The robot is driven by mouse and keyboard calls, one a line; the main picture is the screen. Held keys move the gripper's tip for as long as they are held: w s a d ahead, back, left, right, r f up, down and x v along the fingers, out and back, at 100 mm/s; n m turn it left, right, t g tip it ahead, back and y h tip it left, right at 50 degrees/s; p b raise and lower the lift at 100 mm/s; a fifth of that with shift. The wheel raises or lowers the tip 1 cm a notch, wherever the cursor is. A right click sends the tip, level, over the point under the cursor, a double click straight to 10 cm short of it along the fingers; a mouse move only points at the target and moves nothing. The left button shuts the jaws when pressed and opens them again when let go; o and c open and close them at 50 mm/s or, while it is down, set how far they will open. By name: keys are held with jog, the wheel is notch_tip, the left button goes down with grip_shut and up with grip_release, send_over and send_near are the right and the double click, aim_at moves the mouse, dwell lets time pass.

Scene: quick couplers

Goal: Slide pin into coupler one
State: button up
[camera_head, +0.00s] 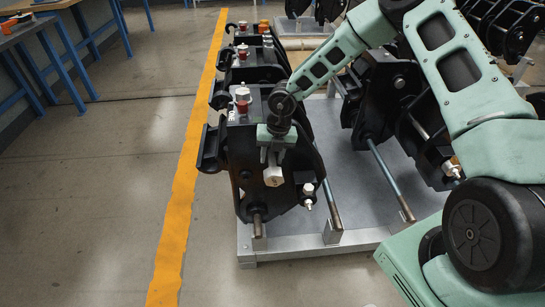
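The nearest black coupler (240,165) stands on a grey metal pallet, left of centre. My gripper (272,160) is in front of this coupler's upper part, pointing down. A pale, hexagon-shaped piece (273,177) shows right at the fingertips, against the coupler's face. I cannot tell whether it is the pin's head, or whether the fingers are closed on it. A rod end (257,226) sticks out at the coupler's lower front. A small light fitting (308,194) sits on the coupler's right side.
More black couplers (252,62) stand in a row behind, with red and white caps on top. Others (382,95) stand to the right behind my arm. Bars (391,181) cross the pallet (350,240). A yellow floor line (187,180) and clear floor lie left; blue-legged benches (45,65) stand beyond.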

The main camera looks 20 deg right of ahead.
jog(key=shift+o, duration=0.4)
jog(key=shift+f, duration=0.1)
notch_tip(320, 180, up, 17)
jog(key=s+d+p, duration=0.1)
jog(key=d+p, duration=0.1)
jog(key=p, duration=0.1)
jog(key=shift+d+r, duration=0.2)
jog(key=shift+d, duration=0.05)
